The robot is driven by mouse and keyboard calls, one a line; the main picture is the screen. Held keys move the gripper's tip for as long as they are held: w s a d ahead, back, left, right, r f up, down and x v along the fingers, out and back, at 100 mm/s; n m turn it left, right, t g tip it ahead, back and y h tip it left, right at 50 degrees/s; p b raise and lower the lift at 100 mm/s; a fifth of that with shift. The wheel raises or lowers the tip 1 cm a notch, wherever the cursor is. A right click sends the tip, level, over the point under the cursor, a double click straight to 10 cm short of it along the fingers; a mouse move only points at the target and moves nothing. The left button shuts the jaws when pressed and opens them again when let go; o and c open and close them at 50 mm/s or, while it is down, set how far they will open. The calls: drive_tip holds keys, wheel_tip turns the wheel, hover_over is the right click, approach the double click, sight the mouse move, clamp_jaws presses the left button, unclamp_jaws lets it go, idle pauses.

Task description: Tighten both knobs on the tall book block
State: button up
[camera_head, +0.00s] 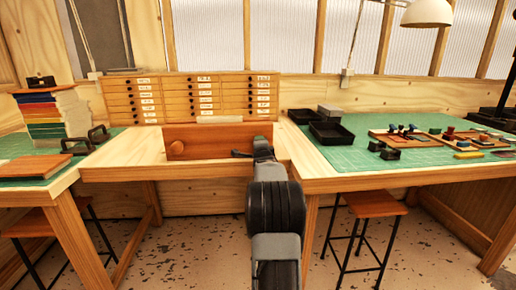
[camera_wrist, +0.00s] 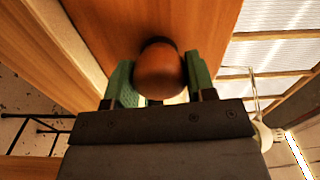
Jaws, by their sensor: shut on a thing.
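My gripper (camera_wrist: 158,64) has its green fingers on either side of a round brown wooden knob (camera_wrist: 160,76) in the wrist view, shut on it. The knob stands out from a reddish-brown wooden board (camera_wrist: 150,18). In the head view my gripper (camera_head: 241,153) is at the right part of a wooden panel (camera_head: 208,142) on the middle bench, and the held knob is hidden. A second round wooden knob (camera_head: 176,149) shows at the panel's left, free. A tall stack of books or boards (camera_head: 45,118) stands on the left table; I see no knobs on it.
A cabinet of small labelled drawers (camera_head: 190,95) stands behind the panel. The right table (camera_head: 345,165) holds black trays (camera_head: 331,132) and tool boards (camera_head: 405,138). Black handles (camera_head: 98,137) sit at the left table's edge. A stool (camera_head: 372,205) stands below right.

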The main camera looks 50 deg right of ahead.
drive_tip(key=m, duration=0.5)
drive_tip(key=shift+f+m, duration=0.1)
drive_tip(key=shift+m, duration=0.3)
drive_tip(key=m, duration=0.5)
drive_tip(key=shift+m, duration=0.3)
drive_tip(key=o, duration=0.9)
drive_tip(key=b+v, duration=0.1)
drive_tip(key=v, duration=1.2)
drive_tip(key=shift+s+a+r, duration=0.25)
drive_tip(key=shift+a, duration=0.1)
